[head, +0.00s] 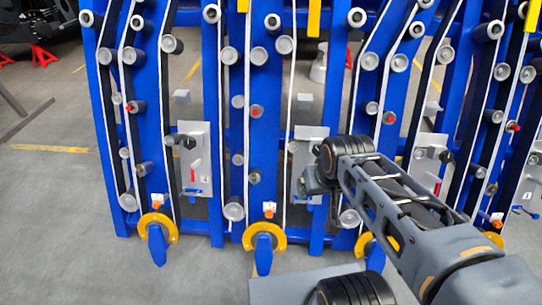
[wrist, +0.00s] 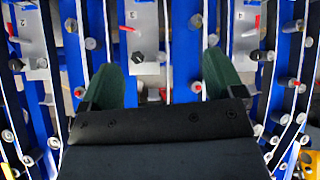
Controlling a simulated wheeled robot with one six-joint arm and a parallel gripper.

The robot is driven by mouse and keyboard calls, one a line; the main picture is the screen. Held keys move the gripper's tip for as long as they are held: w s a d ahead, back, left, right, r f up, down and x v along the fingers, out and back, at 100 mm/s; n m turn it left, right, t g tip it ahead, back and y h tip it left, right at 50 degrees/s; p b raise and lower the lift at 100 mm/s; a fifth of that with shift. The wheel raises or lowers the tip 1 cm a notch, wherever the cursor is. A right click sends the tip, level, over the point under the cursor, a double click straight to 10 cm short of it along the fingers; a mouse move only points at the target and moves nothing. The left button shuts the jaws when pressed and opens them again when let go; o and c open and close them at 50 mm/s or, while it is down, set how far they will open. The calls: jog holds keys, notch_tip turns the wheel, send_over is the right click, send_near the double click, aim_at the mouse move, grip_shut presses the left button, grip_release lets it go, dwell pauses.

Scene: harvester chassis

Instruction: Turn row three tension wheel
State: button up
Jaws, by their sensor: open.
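In the wrist view, a pale metal plate marked 3 (wrist: 146,18) stands at top centre, with a red lever on its upper part. A dark tension wheel (wrist: 137,57) sits low on this plate, and a silver roller is just right of it. My gripper (wrist: 160,62) is open, with one green finger on each side of the wheel as seen from the wrist. Nothing is between the fingers, and I cannot tell the depth gap to the wheel. In the head view my gripper (head: 320,188) overlaps a metal plate (head: 308,134); that plate's number is not readable.
Blue uprights (head: 237,110) with white belts and many silver rollers flank the plates. A plate marked 2 (wrist: 33,38) is to the left and another plate (wrist: 244,30) to the right. Orange-yellow rings (head: 281,240) sit low on the frame. Grey floor is free at left.

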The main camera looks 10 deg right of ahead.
dwell(0.3)
jog(key=m+b, duration=0.3)
jog(key=b, duration=0.8)
send_near(319, 148)
jog(key=shift+t+h, duration=0.3)
jog(key=shift+t, duration=0.2)
jog(key=x, duration=0.7)
jog(key=s+x, duration=0.1)
jog(key=x, duration=0.3)
jog(key=shift+w+a+f+b, duration=0.1)
jog(key=shift+a+f+b, duration=0.15)
jog(key=shift+b, duration=0.15)
jog(key=shift+c, duration=0.5)
